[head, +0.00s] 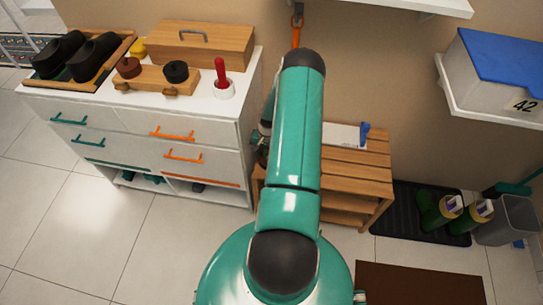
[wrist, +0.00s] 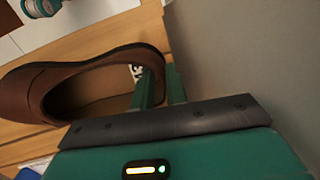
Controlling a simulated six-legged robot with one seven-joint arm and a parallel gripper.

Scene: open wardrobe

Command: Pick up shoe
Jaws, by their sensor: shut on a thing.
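A brown slip-on shoe (wrist: 18,96) fills the left and middle of the wrist view, its opening facing the camera. My gripper (wrist: 161,78) is shut on the shoe's side wall near one end, with one green finger inside the opening and the other outside. The shoe is over a slatted wooden surface in the wrist view; whether it touches the slats cannot be told. In the head view my arm hides most of the gripper and the shoe, beside the slatted wooden bench (head: 350,185).
A white drawer cabinet (head: 225,130) stands left of the bench, with a tray of dark shoes (head: 75,55) and a wooden box (head: 205,45) on top. Right of the bench are a black mat (head: 405,215), green boots (head: 440,212) and a grey bin (head: 510,220). A wall lies close behind.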

